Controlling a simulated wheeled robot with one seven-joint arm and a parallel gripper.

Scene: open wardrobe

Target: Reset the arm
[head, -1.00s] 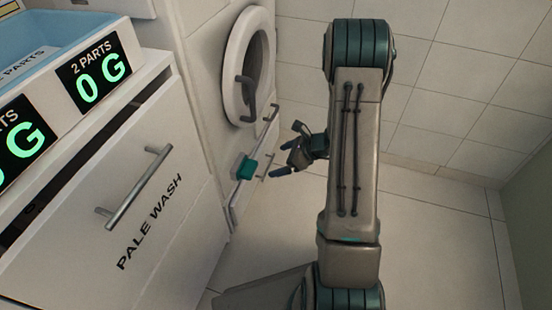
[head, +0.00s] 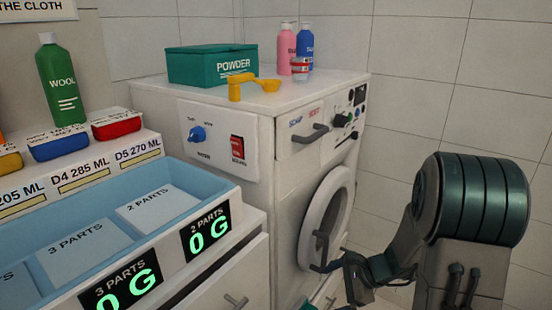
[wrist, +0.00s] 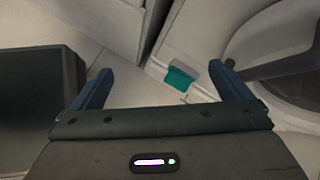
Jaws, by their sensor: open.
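My gripper (wrist: 161,84) is open in the wrist view, its two dark blue fingers spread wide with nothing between the tips. In the head view my gripper (head: 336,283) shows at the bottom, in front of the washing machine (head: 240,108), partly cut off by the lower edge. My arm's teal-banded joint fills the lower right of the head view. A teal block (wrist: 180,77) low on the machine front lies beyond the fingers in the wrist view.
The round door (head: 328,215) with its dark handle is close to my gripper. A green powder box (head: 212,66), yellow scoop (head: 250,84) and several bottles stand on the machine. A blue tray (head: 195,178) with weight displays is at left. Tiled wall lies behind.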

